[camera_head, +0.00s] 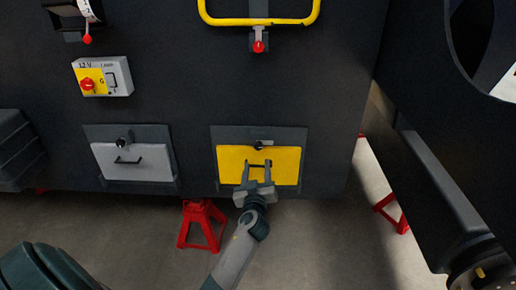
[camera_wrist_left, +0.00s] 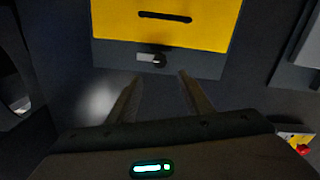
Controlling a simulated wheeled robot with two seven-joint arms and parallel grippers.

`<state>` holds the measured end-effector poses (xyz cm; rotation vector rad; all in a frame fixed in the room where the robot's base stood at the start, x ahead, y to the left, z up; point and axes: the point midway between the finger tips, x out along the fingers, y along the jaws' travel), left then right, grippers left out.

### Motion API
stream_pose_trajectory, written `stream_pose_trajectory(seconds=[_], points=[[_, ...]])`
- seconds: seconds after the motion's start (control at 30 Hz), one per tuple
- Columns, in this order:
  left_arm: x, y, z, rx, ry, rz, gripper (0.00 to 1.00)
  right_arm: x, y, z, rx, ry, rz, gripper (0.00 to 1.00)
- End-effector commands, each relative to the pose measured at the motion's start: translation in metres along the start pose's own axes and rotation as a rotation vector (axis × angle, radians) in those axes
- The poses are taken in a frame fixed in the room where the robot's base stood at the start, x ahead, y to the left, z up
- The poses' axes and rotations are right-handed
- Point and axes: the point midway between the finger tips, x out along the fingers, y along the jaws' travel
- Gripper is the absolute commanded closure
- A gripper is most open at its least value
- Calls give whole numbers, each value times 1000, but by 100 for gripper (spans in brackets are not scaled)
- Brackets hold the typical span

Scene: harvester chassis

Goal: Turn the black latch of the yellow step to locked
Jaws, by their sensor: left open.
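The yellow step (camera_head: 227,165) is a flat panel in a dark grey frame low on the chassis wall, with a black bar handle. It also shows in the wrist view (camera_wrist_left: 215,25), upside down. The black latch (camera_head: 259,145) sits on the frame just above the panel. In the wrist view the latch (camera_wrist_left: 159,61) has a pale lever lying sideways, pointing left. My left gripper (camera_head: 257,163) is open and empty in front of the panel. In the wrist view its fingertips (camera_wrist_left: 160,75) are spread on either side of the latch, apart from it. My right gripper is not in view.
A grey panel (camera_head: 108,163) with its own latch is to the left. Above are a switch box (camera_head: 118,76) and a yellow rail (camera_head: 260,21) with a red-tipped pin. Red stands (camera_head: 201,224) are on the floor below. A dark chassis part juts out at right.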

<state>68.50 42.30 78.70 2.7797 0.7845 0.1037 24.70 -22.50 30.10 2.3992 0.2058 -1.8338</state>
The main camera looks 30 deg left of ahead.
Motion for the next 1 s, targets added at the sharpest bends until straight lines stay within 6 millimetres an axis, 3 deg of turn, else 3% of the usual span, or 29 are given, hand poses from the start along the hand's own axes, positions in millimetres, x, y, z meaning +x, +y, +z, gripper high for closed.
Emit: stream_pose_trajectory(seconds=[0.23, 0.5, 0.7, 1.0], points=[[47, 1, -2, 3, 1, 1, 54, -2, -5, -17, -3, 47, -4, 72], [90, 0, -1, 1, 0, 0, 54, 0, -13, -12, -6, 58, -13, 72], [108, 0, 0, 1, 0, 1, 54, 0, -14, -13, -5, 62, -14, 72], [114, 0, 0, 0, 0, 0, 54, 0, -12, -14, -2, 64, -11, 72]])
